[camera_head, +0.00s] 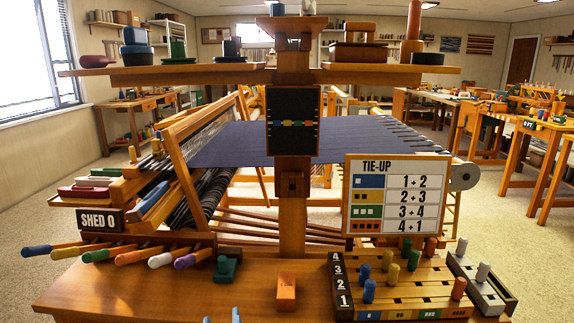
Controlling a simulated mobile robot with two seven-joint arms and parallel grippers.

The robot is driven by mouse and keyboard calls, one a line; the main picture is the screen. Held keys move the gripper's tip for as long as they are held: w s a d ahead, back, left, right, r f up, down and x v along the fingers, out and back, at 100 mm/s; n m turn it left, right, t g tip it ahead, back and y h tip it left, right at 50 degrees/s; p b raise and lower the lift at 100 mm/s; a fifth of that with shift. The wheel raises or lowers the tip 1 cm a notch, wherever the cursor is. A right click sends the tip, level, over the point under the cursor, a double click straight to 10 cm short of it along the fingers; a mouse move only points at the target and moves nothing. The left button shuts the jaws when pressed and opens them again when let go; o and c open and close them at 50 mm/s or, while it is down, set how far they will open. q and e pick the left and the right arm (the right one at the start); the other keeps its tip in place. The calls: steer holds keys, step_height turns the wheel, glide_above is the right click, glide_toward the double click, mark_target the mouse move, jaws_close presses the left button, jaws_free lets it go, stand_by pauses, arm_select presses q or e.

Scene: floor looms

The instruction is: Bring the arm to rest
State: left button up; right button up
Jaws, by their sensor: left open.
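My left gripper (221,317) shows only as two blue-grey fingertips at the bottom edge of the head view, over the front of the wooden bench (130,290). The tips are apart, with nothing seen between them. The rest of this arm is below the picture. An orange block (286,292) stands on the bench to the right of the tips, and a green block (226,268) stands farther back, above them in the picture. My right gripper is not in view.
A peg board (400,310) with coloured pegs stands at the right, below the TIE-UP sign (395,196). Coloured-handled levers (165,258) stick out at the left below the SHED 0 sign (99,221). A central post (292,220) rises behind the bench, before the loom cloth (230,143).

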arm_select(q)
steer(key=s+a+n+g+h+p, duration=0.1)
steer(key=s+n+g+h+p, duration=0.4)
steer(key=s+n+p, duration=0.8)
steer(key=s+n+h, duration=0.1)
steer(key=s+n, duration=0.5)
steer(key=n, duration=0.9)
steer(key=shift+s+a+g+h, duration=0.25)
steer(key=shift+a+g+h, duration=0.05)
steer(key=shift+a+g, duration=0.1)
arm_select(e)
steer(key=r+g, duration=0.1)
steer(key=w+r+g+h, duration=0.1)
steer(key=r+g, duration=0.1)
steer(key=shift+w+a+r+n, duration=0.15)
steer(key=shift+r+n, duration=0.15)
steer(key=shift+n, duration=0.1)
